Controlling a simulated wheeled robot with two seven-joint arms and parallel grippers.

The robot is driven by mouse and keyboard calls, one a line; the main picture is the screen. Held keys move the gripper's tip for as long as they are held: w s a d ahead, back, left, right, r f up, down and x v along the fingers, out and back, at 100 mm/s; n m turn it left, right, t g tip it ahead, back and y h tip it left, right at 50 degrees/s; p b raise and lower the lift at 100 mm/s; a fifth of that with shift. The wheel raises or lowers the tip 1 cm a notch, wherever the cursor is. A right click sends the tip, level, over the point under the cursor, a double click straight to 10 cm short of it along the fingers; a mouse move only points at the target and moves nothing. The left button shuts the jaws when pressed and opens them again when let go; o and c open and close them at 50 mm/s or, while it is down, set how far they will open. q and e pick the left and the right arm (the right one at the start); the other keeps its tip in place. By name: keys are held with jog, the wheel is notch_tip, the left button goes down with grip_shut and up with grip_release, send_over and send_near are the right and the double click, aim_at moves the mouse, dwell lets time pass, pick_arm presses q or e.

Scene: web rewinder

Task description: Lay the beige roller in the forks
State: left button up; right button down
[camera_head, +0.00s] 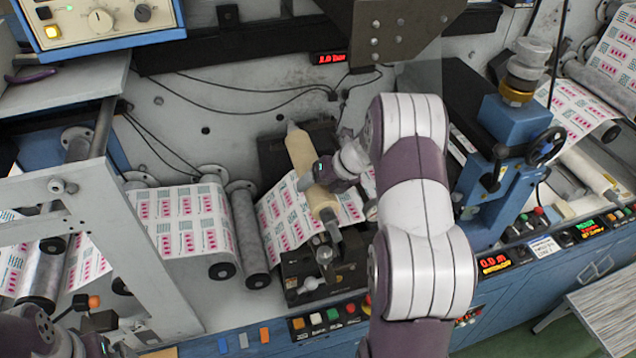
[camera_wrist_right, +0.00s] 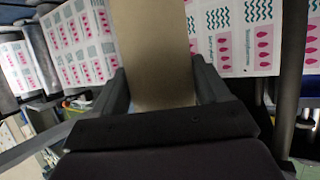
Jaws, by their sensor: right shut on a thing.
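The beige roller (camera_head: 302,152) lies lengthwise over the printed web in the head view, its far end toward the back wall and its metal near end toward the front. My right gripper (camera_head: 322,174) is shut on it around the middle. The roller also fills the space between the fingers in the right wrist view (camera_wrist_right: 152,50). A dark front support (camera_head: 325,268) stands below the near end, and a dark back block (camera_head: 271,158) is beside the far end. I cannot tell whether the roller's ends rest in forks. Parts of my left arm show at the lower left; its jaws are unclear.
Printed web (camera_head: 195,222) runs beneath the roller, with a grey roller (camera_head: 250,240) to its left. A blue stand with a handwheel (camera_head: 546,147) rises at right. Push buttons (camera_head: 330,316) line the front edge. Loose black cables cross the back panel.

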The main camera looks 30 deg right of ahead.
jog(key=shift+s+d+f+b, duration=0.1)
jog(key=shift+d+f+b, duration=0.05)
jog(key=shift+f+b, duration=0.2)
notch_tip(320, 180, down, 7)
jog(key=b, duration=0.6)
jog(key=shift+d+f, duration=0.15)
jog(key=shift+f+b, duration=0.35)
jog(key=shift+f, duration=0.05)
jog(key=shift+c, duration=1.1)
grip_release()
jog(key=shift+o, duration=1.1)
jog(key=shift+s, duration=0.15)
